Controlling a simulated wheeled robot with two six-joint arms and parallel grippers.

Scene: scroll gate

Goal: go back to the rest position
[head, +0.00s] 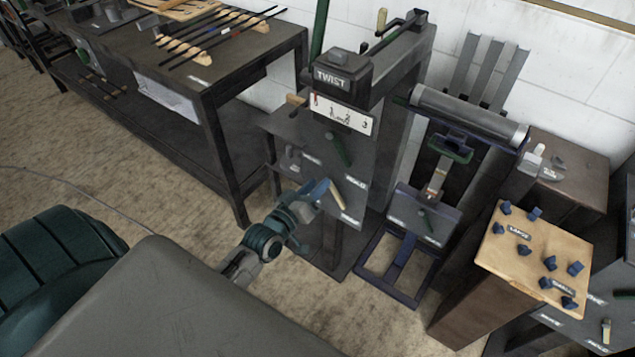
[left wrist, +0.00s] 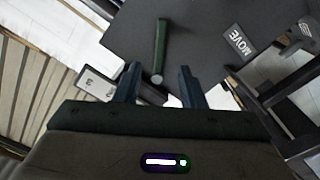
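My left gripper (head: 318,190) is in front of the lower part of the dark panel (head: 362,160) on the TWIST machine. In the left wrist view my left gripper (left wrist: 159,84) has its two dark fingers apart, with nothing held between them. A green lever (left wrist: 161,48) on the panel points toward the gap between the fingers; it does not look gripped. The head view also shows a green lever (head: 339,150) above the gripper and a pale lever (head: 338,194) close beside the fingers. My right gripper is in neither view.
A dark workbench (head: 255,62) with rods on racks stands at the back left. A roller stand (head: 470,113) is right of the TWIST machine. A wooden-topped box (head: 530,262) with several blue knobs stands at the right.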

